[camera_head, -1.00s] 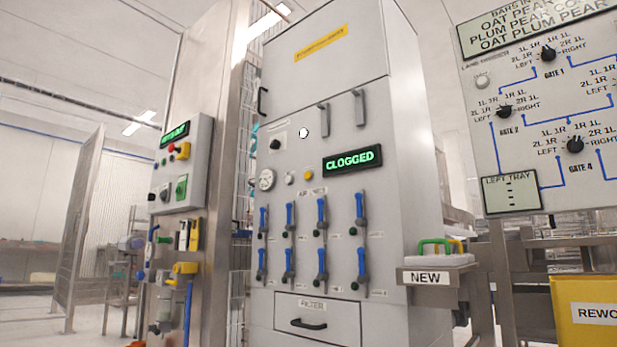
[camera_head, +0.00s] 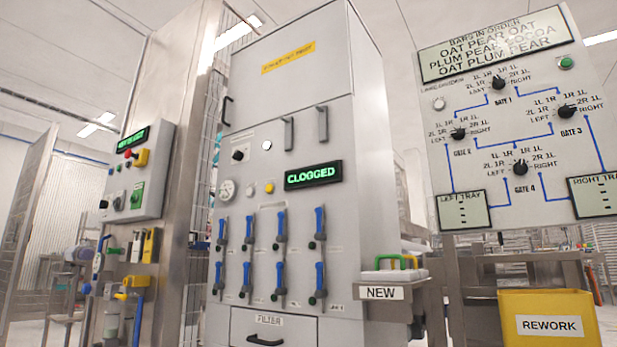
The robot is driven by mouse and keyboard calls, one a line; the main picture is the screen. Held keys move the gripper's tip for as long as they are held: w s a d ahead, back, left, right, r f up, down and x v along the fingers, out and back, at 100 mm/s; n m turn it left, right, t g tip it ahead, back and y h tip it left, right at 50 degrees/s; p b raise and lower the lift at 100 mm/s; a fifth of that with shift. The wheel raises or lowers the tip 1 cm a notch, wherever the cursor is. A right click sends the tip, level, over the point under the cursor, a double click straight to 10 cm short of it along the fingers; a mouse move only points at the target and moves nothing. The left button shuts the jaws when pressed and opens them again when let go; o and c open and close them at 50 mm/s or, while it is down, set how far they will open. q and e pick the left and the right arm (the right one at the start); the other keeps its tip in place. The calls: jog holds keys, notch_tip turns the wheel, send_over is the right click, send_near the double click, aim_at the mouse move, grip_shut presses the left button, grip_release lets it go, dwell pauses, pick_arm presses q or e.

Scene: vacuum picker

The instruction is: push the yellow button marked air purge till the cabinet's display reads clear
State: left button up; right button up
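The grey cabinet (camera_head: 340,230) stands in the middle of the head view. Its black display (camera_head: 313,174) reads CLOGGED in green letters. A small yellow button (camera_head: 269,187) sits on the cabinet front, left of the display; its marking is too small to read. A round gauge (camera_head: 227,190) and a small pale button (camera_head: 249,190) are to its left. Several blue-handled valves (camera_head: 281,225) are in two rows below, above a drawer labelled FILTER (camera_head: 268,321). Neither of my grippers shows in the view.
A control box (camera_head: 138,170) with its own green display is on a steel post at left. A gate panel (camera_head: 515,130) with several knobs stands at right. A shelf marked NEW (camera_head: 382,292) and a yellow REWORK bin (camera_head: 549,320) are below it.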

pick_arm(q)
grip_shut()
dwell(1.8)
